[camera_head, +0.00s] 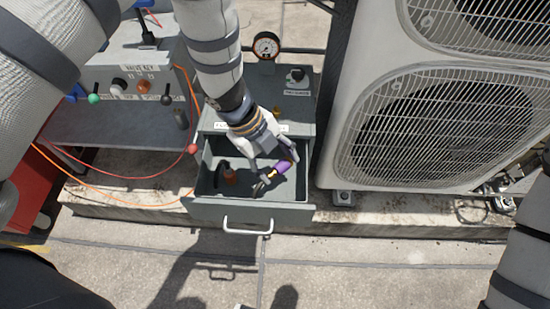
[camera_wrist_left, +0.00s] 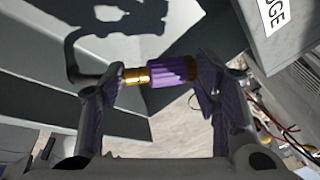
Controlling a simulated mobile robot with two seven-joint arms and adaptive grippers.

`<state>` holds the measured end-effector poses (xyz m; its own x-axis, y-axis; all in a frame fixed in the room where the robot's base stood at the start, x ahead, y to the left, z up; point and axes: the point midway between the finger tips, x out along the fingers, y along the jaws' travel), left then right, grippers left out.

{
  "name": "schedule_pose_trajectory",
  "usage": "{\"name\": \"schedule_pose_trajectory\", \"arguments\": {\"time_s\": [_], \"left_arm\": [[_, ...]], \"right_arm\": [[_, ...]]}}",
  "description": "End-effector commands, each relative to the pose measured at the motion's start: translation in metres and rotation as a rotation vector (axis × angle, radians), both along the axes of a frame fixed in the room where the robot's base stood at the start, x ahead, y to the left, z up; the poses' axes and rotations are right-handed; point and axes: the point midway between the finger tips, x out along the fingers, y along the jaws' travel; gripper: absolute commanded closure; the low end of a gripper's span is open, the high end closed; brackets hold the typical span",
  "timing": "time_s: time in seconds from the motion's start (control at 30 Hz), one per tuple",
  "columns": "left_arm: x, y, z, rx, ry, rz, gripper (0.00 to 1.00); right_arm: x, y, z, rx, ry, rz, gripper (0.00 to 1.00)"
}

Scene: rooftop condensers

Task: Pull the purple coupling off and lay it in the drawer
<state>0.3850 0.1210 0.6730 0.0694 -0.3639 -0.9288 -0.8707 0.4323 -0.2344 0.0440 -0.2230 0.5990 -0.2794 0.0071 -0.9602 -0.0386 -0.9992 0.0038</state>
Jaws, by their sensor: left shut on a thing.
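The purple coupling (camera_head: 281,168) with a brass end is between the fingers of my left gripper (camera_head: 276,172), which is shut on it. In the left wrist view the coupling (camera_wrist_left: 174,71) lies crosswise between the two fingertips (camera_wrist_left: 160,78), brass end toward the left finger. My left gripper points down over the open grey drawer (camera_head: 290,214). I cannot tell whether the coupling touches the drawer floor. My right gripper is not in view.
An orange and black item (camera_head: 230,176) is in the drawer's left part. The drawer handle (camera_head: 247,230) faces the front. A pressure gauge (camera_head: 267,46) stands behind, a condenser unit (camera_head: 345,150) at right, and a control panel (camera_head: 130,90) with loose hoses at left.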

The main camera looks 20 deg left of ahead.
Motion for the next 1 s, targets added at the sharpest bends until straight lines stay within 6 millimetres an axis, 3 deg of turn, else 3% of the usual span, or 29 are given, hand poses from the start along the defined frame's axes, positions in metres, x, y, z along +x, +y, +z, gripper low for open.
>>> {"name": "schedule_pose_trajectory", "arguments": {"time_s": [0.2, 0.4, 0.83, 0.87, 0.93, 1.0], "left_arm": [[-0.003, 0.000, -0.035, -0.002, 0.013, 0.001, 0.73], [-0.002, 0.000, -0.053, 0.000, 0.009, 0.002, 0.73], [-0.001, 0.000, -0.057, -0.001, 0.003, 0.001, 0.73], [-0.001, 0.000, -0.057, -0.001, 0.003, 0.001, 0.37], [-0.001, 0.000, -0.057, -0.001, 0.003, 0.001, 0.21], [-0.001, 0.000, -0.057, -0.001, 0.003, 0.001, 0.20]], "right_arm": [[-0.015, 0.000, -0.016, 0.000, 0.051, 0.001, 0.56], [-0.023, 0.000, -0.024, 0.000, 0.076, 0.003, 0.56], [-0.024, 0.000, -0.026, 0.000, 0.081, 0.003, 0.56], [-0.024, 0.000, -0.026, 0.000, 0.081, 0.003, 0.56], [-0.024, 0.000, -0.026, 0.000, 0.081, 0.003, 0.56], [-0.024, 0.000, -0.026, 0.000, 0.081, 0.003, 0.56]]}}
